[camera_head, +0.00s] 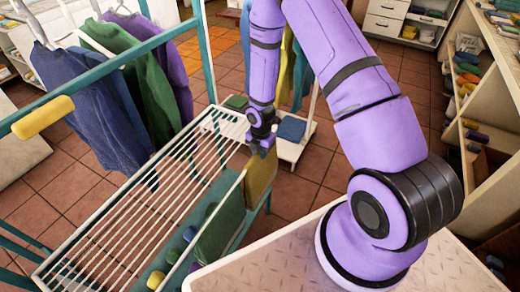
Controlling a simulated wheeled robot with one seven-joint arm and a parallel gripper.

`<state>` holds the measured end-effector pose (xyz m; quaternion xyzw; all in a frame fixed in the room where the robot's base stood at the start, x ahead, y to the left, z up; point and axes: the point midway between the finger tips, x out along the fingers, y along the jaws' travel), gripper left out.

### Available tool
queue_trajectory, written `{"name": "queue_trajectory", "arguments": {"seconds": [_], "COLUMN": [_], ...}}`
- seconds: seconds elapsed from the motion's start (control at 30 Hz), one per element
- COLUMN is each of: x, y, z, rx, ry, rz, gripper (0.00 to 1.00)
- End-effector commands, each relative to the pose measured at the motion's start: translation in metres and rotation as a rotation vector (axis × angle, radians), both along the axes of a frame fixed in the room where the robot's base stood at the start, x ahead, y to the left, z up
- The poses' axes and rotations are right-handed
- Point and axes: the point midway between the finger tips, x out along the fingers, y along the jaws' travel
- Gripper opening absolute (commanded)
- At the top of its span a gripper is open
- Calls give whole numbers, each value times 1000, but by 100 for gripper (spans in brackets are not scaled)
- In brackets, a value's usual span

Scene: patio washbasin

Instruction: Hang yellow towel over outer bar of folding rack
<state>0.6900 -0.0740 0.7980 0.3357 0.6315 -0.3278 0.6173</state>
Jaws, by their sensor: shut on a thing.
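The folding rack (128,217) stands in the middle, with many thin white bars. A mustard-yellow towel (260,178) hangs down at the far right corner of the rack, beside the outer right bar. My gripper (262,149) points down and is shut on the top of this towel. Whether the towel touches or lies over the bar cannot be told at this size. A dark green towel (222,222) hangs nearer along the same outer side. My fingertips are small and partly hidden.
A teal rail frame (140,48) rises at the left, with blue (98,112) and green (147,90) garments hanging behind it. A yellow roll-like thing (43,117) is on its rail. Shelves (480,90) stand right. Tiled floor shows between.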

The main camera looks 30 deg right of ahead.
Motion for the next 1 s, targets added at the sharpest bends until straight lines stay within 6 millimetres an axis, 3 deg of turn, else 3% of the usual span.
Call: {"name": "queue_trajectory", "arguments": {"seconds": [0.2, 0.23, 0.37, 0.67, 1.0], "x": [0, 0, 0, 0, 0], "y": [0, 0, 0, 0, 0], "z": [0, 0, 0, 2, 35], "rx": [0, 0, 0, 0, 1], "ry": [0, 0, 0, 0, -1], "rz": [0, 0, 0, 0, 0], "gripper": [0, 25, 53, 53, 53]}}
